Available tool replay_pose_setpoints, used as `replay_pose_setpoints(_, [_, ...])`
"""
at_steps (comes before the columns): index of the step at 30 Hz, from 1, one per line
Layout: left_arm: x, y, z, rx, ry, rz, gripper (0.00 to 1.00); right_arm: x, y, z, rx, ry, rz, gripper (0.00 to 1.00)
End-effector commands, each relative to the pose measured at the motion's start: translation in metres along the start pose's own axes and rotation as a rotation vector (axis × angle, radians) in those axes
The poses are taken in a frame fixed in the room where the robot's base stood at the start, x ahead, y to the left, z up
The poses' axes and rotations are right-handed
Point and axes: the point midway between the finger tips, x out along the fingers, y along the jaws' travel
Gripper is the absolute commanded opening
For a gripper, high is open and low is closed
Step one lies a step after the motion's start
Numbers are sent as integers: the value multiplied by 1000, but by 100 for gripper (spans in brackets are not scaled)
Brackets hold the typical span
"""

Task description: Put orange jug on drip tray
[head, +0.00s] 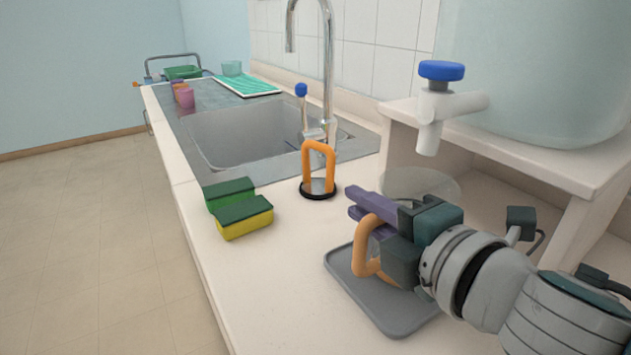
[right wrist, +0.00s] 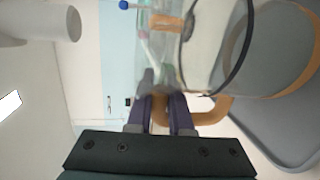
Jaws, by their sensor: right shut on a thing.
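The orange jug has a clear body (head: 425,183) and an orange handle (head: 366,258). My right gripper (head: 353,202) is shut on the handle, its purple fingers on either side of it. In the right wrist view my right gripper (right wrist: 160,103) grips the orange handle (right wrist: 215,112), with the clear body (right wrist: 200,60) beyond. The grey drip tray (head: 400,322) lies on the counter under the gripper and jug, and shows in the right wrist view (right wrist: 270,125). The jug's base is hidden in the head view, so I cannot tell whether it touches the tray. My left gripper is not in view.
A large clear tank (head: 540,70) with a blue-topped tap (head: 430,120) stands on a raised shelf (head: 520,160) behind the jug. An orange-handled item (head: 318,165) stands near the sink (head: 240,135). Two sponges (head: 243,218) lie at the counter's front edge.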

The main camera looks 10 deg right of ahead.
Motion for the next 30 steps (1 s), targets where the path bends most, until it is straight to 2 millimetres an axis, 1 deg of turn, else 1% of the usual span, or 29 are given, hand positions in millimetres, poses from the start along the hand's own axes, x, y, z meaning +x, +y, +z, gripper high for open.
replay_pose_setpoints(5, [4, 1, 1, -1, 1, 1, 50, 1, -4, 0, 0, 0, 0, 0])
replay_pose_setpoints(6, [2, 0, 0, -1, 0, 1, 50, 0, -3, 0, 0, 0, 0, 23])
replay_pose_setpoints(13, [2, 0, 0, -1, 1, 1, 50, 0, -2, 0, 0, 0, -1, 49])
replay_pose_setpoints(19, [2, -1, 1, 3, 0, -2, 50, 0, -2, 0, 0, 0, -1, 49])
replay_pose_setpoints(23, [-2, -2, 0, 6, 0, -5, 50, -2, 2, 0, 0, 0, -1, 49])
replay_pose_setpoints(26, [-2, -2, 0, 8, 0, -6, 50, -14, -1, 0, 0, 1, -3, 49])
replay_pose_setpoints(30, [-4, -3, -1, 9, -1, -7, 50, -42, -2, 0, 1, 1, -5, 49])
